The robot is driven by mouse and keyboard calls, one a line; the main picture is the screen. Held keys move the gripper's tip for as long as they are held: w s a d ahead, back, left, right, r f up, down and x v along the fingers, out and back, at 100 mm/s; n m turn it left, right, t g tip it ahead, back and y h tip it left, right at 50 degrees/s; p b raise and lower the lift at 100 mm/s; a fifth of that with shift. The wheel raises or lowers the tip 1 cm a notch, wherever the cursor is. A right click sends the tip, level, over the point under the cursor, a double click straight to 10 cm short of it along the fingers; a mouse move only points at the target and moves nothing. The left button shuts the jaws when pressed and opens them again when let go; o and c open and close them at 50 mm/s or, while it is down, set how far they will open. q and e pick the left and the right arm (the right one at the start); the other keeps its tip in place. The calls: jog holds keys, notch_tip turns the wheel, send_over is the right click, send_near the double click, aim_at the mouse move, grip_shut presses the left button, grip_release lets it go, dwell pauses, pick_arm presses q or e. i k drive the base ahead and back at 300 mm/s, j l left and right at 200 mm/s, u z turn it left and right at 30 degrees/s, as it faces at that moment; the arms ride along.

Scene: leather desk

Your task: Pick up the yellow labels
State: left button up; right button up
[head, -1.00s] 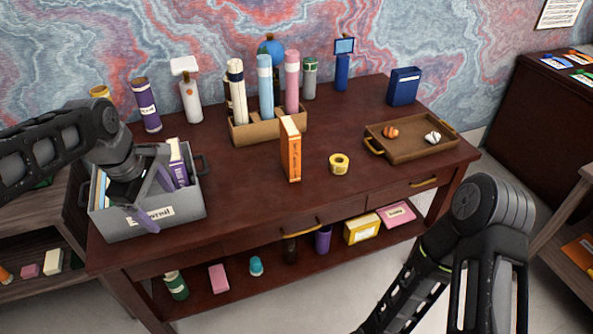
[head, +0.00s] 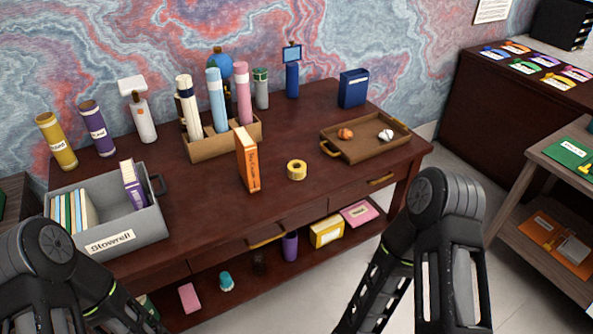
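A small yellow roll (head: 297,170), which looks like the yellow labels, lies flat on the dark red desk (head: 235,220), with its centre hole facing up. It is right of an upright orange box (head: 248,160) and apart from it. Nothing touches the roll. My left arm shows at the lower left and my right arm at the lower right, but both grippers are outside the picture.
A grey bin (head: 150,222) with books and a purple box (head: 133,186) stands at the left. A wooden tray (head: 365,151) holding two small objects is right of the roll. A tube holder (head: 225,145) stands behind. The desk in front of the roll is clear.

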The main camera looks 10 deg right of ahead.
aim_at(297, 170)
jog(key=i+l, duration=0.15)
jog(key=l, duration=0.25)
jog(key=i+l, duration=0.15)
jog(key=l, duration=0.25)
jog(key=i+l, duration=0.15)
jog(key=l, duration=0.25)
jog(key=i+l, duration=0.15)
jog(key=l, duration=0.25)
jog(key=i+l, duration=0.15)
jog(key=l, duration=0.3)
jog(key=i+l, duration=0.15)
jog(key=l, duration=0.25)
